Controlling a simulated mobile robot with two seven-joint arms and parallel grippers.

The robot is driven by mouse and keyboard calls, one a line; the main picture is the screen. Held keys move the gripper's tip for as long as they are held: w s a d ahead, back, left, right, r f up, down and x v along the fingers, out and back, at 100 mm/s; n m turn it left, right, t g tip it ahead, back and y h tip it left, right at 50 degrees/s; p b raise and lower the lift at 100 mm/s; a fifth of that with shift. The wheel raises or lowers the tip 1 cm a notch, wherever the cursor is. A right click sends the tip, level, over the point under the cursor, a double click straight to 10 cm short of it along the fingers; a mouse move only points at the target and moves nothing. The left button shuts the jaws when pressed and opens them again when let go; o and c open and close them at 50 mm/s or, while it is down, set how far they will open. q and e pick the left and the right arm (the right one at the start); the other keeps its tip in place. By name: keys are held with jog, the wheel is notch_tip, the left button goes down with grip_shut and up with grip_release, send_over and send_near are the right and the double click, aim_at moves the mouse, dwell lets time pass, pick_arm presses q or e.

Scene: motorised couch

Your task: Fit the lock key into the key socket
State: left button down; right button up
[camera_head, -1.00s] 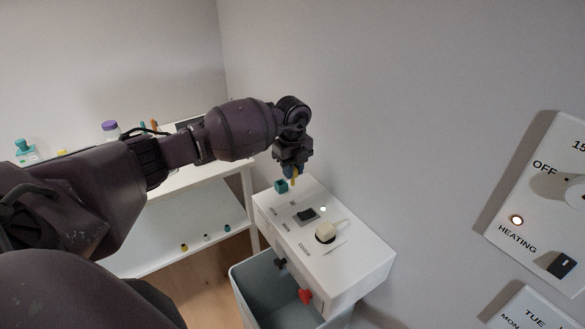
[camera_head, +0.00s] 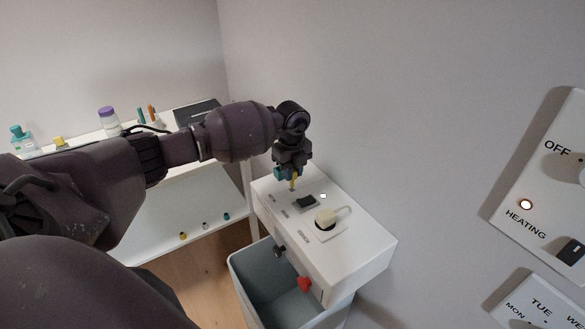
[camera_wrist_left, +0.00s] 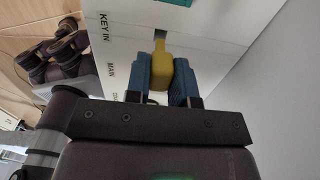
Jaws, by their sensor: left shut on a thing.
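The yellow lock key (camera_wrist_left: 159,68) is held between the blue fingertips of my left gripper (camera_head: 292,172). In the head view the key's lower end (camera_head: 292,185) is over the back-left part of the white control box's top (camera_head: 345,258). In the left wrist view the key's narrow end points at the box face beside the KEY IN label. A small dark mark (camera_wrist_left: 160,34) lies in line with it and may be the key socket. I cannot tell whether the key touches it or has entered. My right gripper is not in view.
A grey bin (camera_head: 250,272) stands below, a white shelf (camera_head: 190,200) to the left.

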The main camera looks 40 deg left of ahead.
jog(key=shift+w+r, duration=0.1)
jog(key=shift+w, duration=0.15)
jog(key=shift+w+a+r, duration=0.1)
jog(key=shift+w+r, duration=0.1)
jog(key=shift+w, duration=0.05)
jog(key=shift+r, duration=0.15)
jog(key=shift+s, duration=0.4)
pick_arm(q)
jog(key=shift+r, duration=0.1)
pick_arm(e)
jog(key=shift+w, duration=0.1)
pick_arm(q)
jog(key=shift+p, duration=0.3)
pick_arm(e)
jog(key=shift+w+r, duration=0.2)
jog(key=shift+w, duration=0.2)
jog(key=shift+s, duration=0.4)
